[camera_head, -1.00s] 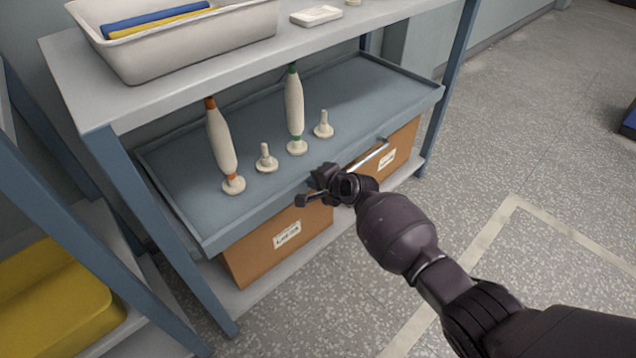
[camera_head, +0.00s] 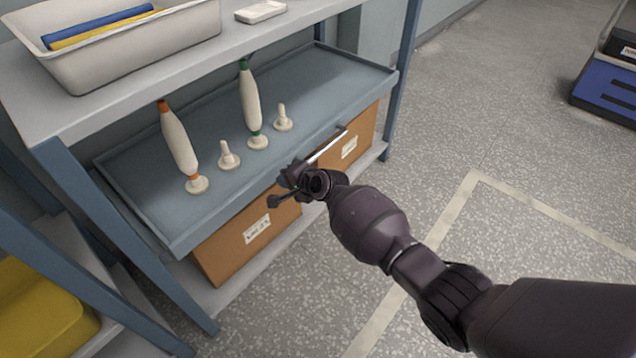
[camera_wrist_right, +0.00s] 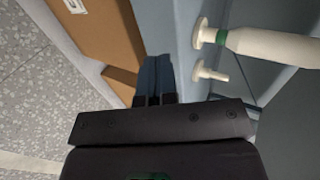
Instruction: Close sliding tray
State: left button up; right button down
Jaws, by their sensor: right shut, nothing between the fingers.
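The blue-grey sliding tray (camera_head: 310,88) stands pulled out under the shelf top. A metal bar handle (camera_head: 328,147) runs along the right part of its front. My right gripper (camera_head: 284,188) is at the front lip, just left of the handle. It is shut and empty. In the right wrist view, its fingertips (camera_wrist_right: 156,93) are close to the tray's front panel (camera_wrist_right: 172,30); I cannot tell whether they touch. Two tall bobbins, one orange-tipped (camera_head: 179,145) and one green-tipped (camera_head: 250,100), stand on the tray. My left gripper is not in view.
Two empty pegs (camera_head: 228,155) (camera_head: 282,118) stand on the tray. Brown boxes (camera_head: 240,240) sit on the shelf below. A white bin (camera_head: 130,55) is on the shelf top. Blue shelf legs (camera_head: 402,90) flank the tray. The floor (camera_head: 500,130) at right is mostly clear.

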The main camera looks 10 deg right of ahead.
pick_arm(q)
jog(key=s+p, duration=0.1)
jog(key=p, duration=0.3)
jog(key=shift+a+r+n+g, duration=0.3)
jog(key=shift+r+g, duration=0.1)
pick_arm(e)
jog(key=v, duration=1)
jog(key=shift+s+d+f, duration=0.15)
jog(key=shift+s+d, duration=0.05)
